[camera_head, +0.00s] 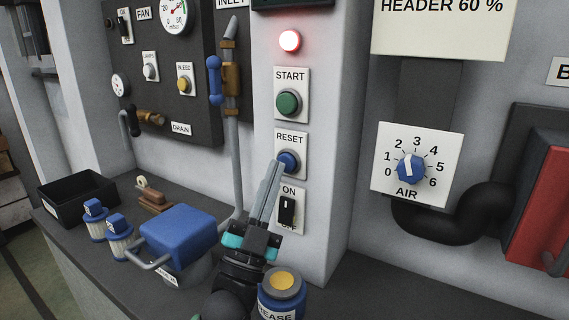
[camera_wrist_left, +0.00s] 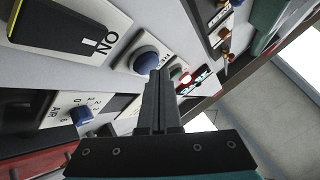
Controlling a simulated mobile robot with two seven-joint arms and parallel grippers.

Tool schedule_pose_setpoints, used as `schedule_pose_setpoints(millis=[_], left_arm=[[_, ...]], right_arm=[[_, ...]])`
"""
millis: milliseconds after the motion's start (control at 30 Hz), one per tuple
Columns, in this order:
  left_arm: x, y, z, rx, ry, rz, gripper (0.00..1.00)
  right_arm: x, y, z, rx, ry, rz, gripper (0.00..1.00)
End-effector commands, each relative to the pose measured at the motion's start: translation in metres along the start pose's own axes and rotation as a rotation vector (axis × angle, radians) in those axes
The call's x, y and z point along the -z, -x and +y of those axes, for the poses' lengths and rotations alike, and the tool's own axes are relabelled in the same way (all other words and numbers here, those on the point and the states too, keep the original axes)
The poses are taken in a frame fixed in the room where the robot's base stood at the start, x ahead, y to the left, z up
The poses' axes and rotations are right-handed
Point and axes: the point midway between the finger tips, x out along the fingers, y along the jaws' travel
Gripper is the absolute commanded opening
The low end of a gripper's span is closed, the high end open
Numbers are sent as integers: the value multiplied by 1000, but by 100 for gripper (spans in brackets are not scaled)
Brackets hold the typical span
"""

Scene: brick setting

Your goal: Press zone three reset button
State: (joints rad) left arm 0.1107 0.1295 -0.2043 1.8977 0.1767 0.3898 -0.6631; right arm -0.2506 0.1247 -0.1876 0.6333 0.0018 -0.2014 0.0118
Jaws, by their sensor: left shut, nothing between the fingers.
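The blue RESET button (camera_head: 288,162) sits on a white plate on the grey pillar, below the green START button (camera_head: 289,102) and above the black ON/OFF switch (camera_head: 287,209). My left gripper (camera_head: 277,166) is shut and empty, with its fingertips right at the lower left of the blue button. In the left wrist view, the blue button (camera_wrist_left: 144,60) shows just beyond the tips of my left gripper (camera_wrist_left: 158,75). I cannot tell whether the tips touch it. My right gripper is in neither view.
A red lamp (camera_head: 290,41) glows above START. An AIR dial (camera_head: 410,168) and a black pipe (camera_head: 455,221) are to the right. On the dark ledge stand a blue-lidded container (camera_head: 178,232), a blue grease can (camera_head: 283,295), two small filters and a black bin (camera_head: 75,190).

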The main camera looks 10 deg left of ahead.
Motion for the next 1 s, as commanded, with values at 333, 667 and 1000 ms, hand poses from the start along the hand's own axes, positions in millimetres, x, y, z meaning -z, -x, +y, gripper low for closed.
schedule_pose_setpoints(millis=[333, 667, 1000], left_arm=[[-1, -1, 1, 0, 0, 0, 0], [-2, -4, 3, 1, 0, 1, 0], [-5, -7, 5, 0, 0, 0, 0]], right_arm=[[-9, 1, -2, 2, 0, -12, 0], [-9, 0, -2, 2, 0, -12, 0], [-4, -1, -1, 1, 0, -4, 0]])
